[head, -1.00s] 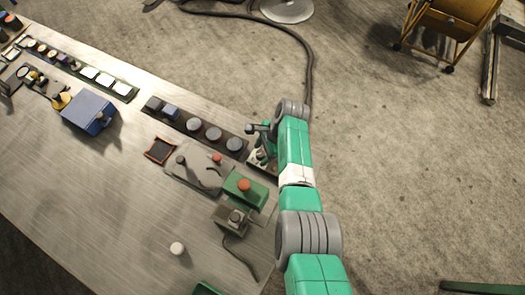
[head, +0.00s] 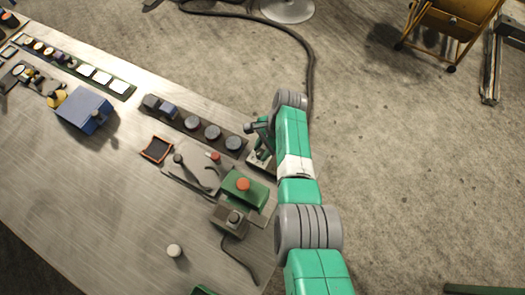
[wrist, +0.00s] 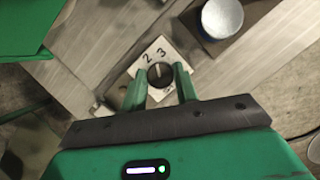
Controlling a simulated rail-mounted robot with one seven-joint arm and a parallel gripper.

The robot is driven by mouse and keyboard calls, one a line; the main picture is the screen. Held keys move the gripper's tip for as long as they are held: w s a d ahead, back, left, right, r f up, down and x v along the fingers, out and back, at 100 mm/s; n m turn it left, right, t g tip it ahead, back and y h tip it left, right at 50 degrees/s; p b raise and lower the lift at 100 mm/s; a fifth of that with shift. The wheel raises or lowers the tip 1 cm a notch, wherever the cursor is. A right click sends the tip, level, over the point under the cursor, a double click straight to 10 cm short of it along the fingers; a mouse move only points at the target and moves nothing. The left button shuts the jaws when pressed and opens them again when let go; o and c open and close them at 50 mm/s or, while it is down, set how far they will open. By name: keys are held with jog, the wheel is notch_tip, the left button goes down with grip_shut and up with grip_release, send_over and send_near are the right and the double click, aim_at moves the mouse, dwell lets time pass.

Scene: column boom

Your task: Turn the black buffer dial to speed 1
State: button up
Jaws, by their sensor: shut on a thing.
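The black buffer dial (wrist: 158,75) sits on a white plate (wrist: 148,54) in the wrist view. The numbers 2 and 3 show on the plate beyond the dial. A pale mark shows on the dial's top; the 1 is not clearly readable and the near part of the plate is hidden by my gripper. My gripper (wrist: 160,80) has one green finger on each side of the dial and is shut on it. In the head view the plate (head: 257,161) shows in part at the bench's right edge, and my arm covers the dial.
A row of round grey knobs (head: 212,132) lies left of my gripper; one blue-grey cap (wrist: 222,17) is close by in the wrist view. A green box with a red button (head: 243,184) stands nearer. The bench front is mostly clear.

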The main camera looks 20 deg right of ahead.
jog(key=n+b, duration=0.2)
jog(key=n+g+b, duration=0.1)
jog(key=shift+w+f+n+b, duration=0.15)
jog(key=shift+f+n+b, duration=0.2)
jog(key=shift+n+b, duration=0.05)
jog(key=n+g+b, duration=0.1)
jog(key=n+b, duration=0.1)
jog(key=n+h+b, duration=0.1)
jog(key=n, duration=0.1)
jog(key=shift+a+r+n+g+b, duration=0.1)
jog(key=shift+n+g+b, duration=0.2)
jog(key=shift+g+b, duration=0.1)
jog(key=n+h+b, duration=0.1)
jog(key=n, duration=0.2)
jog(key=shift+w+r+g, duration=0.1)
jog(key=shift+g, duration=0.3)
jog(key=shift+a+r+n+h+b, duration=0.15)
jog(key=shift+n+h, duration=0.3)
jog(key=shift+n, duration=0.5)
jog(key=shift+f+n+h+b, duration=0.15)
jog(key=shift+n+h, duration=0.3)
jog(key=shift+n, duration=0.5)
jog(key=shift+r, duration=0.1)
jog(key=o, duration=1)
jog(key=shift+b+v, duration=0.95)
jog(key=shift+v, duration=3)
jog(key=shift+w+g, duration=0.15)
jog(key=shift+g, duration=0.15)
